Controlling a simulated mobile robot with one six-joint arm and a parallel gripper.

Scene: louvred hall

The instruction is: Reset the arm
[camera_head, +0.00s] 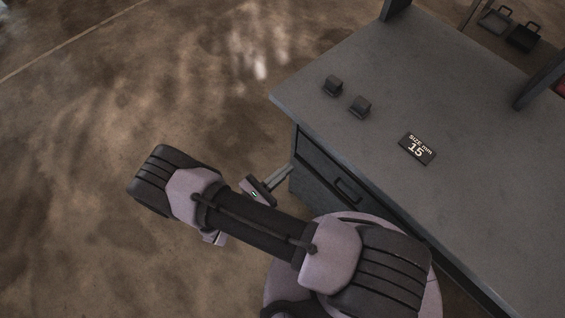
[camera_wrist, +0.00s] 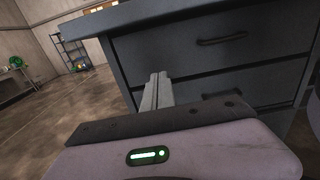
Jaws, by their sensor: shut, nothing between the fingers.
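My gripper (camera_head: 283,174) reaches out beside the corner of a grey workbench, below the level of its top, in the head view. In the wrist view my gripper (camera_wrist: 158,90) has its two fingers together, with nothing between them, and they point toward the bench's drawer fronts. My arm is bent above the floor at the left of the bench. Whether the fingertips touch the bench cannot be told.
The workbench (camera_head: 390,75) carries two small dark blocks (camera_head: 333,85) (camera_head: 360,106) and a "SIZE mm 15" plate (camera_head: 417,148). Its drawer (camera_head: 325,170) is shut. Open floor (camera_head: 90,100) lies left. A shelf rack (camera_wrist: 72,52) stands far back.

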